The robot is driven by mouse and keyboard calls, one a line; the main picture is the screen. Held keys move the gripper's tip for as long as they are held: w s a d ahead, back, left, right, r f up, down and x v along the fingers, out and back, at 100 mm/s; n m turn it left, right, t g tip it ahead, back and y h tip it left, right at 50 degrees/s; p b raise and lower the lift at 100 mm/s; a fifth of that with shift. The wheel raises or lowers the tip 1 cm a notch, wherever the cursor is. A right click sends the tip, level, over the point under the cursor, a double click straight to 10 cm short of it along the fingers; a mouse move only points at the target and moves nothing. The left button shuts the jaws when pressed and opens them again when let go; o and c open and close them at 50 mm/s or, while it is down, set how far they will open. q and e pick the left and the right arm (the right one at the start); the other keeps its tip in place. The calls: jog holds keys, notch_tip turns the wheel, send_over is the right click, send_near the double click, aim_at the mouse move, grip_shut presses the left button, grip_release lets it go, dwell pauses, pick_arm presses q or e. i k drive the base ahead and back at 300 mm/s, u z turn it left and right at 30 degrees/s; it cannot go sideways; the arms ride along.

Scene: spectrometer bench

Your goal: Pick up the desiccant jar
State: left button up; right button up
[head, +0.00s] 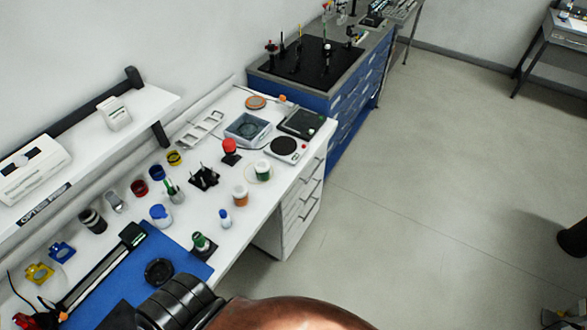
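A small jar with orange-brown contents and a pale top (240,195) stands upright on the white bench, right of the middle. A white jar with a green band (263,170) stands on a round pale dish behind it. A white tub with a blue top (160,214) stands further left, near the blue mat. Neither of my grippers shows in the head view. A black ribbed part and a copper-brown rounded part cover the bottom middle and hide what is behind them.
The blue mat (190,262) carries a black ring (159,272) and a long rail. A red-capped item (230,149), a black rack (204,177) and a small blue-capped bottle (225,217) stand near the jars. A hotplate (284,147) is at the bench's right end.

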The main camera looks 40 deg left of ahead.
aim_at(262, 166)
jog(key=i, duration=1.7)
jog(key=u, duration=2.75)
